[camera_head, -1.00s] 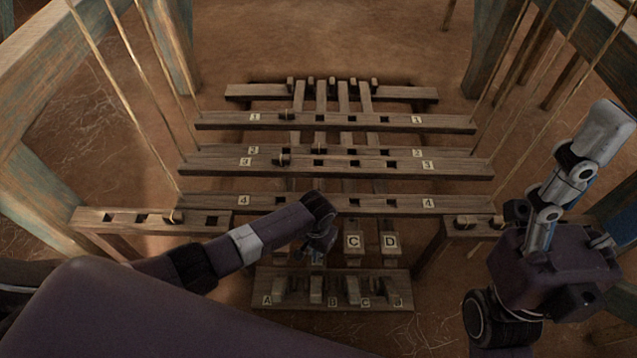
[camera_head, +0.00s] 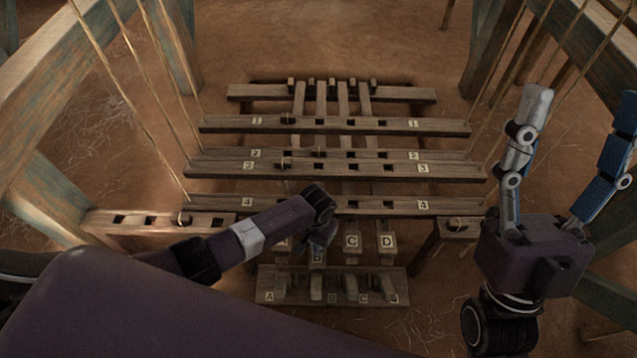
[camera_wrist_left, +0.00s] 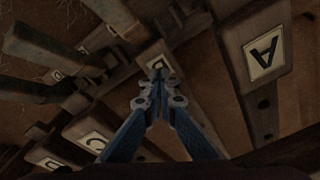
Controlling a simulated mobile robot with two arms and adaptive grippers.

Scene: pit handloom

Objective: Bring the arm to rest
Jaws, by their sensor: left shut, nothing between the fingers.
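My left arm comes in from the left across the loom's front. Its gripper (camera_head: 318,254) points down above the treadle ends, just behind the lower board (camera_head: 262,284) marked A to D. In the left wrist view the left gripper (camera_wrist_left: 160,78) is shut and empty, its tips over the B label; I cannot tell whether they touch it. The A plate (camera_wrist_left: 264,55) is to its right there, the C plate (camera_wrist_left: 92,139) to its lower left. My right gripper (camera_head: 582,105) is raised at the right, its fingers wide apart and empty.
Treadles C (camera_head: 353,242) and D (camera_head: 387,240) show beside the left gripper. Several slotted crossbars, such as the front bar 4 (camera_head: 400,205), lie behind it. Cords (camera_head: 128,85) and posts (camera_head: 40,200) stand at both sides. Bare earth floor lies around the frame.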

